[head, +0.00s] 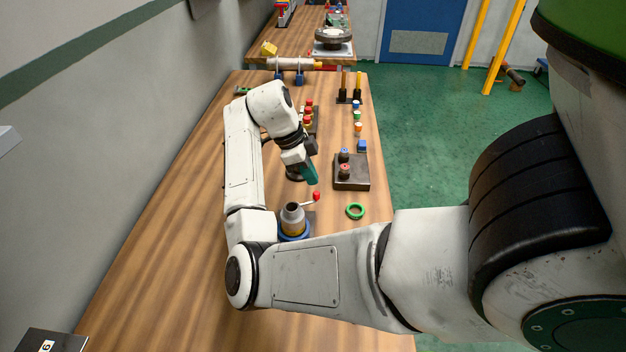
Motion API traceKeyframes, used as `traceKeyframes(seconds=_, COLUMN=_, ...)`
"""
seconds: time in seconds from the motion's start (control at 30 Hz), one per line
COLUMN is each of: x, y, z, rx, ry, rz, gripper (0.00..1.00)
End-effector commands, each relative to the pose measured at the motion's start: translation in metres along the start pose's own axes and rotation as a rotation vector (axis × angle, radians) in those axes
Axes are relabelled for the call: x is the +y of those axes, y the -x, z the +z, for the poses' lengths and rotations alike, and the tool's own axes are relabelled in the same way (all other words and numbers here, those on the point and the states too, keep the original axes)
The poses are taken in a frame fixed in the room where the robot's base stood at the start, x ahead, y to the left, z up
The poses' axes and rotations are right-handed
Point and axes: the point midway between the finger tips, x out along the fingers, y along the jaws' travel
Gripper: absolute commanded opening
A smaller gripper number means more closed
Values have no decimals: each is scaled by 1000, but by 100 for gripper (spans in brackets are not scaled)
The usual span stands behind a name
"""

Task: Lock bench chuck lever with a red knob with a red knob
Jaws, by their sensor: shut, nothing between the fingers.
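The bench chuck (293,221) stands on the wooden bench in the head view, a grey cylinder with a tan band and a blue ring at its foot. Its lever (308,199) points up and right and ends in a red knob (316,196). My gripper (312,178) has teal fingers that point down, just above the red knob in the picture. The fingers are shut and empty. I cannot tell whether they touch the knob. My arm hides part of the chuck's base.
A green ring (355,211) lies right of the chuck. Behind it is a dark block (351,173) with red and blue knobs. Several coloured pieces and an upright orange-handled rack (349,96) stand farther back.

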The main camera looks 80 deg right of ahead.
Motion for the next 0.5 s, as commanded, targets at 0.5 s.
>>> traceKeyframes(seconds=0.5, x=0, y=82, z=0, rx=-2, ry=-1, rz=-1, gripper=0)
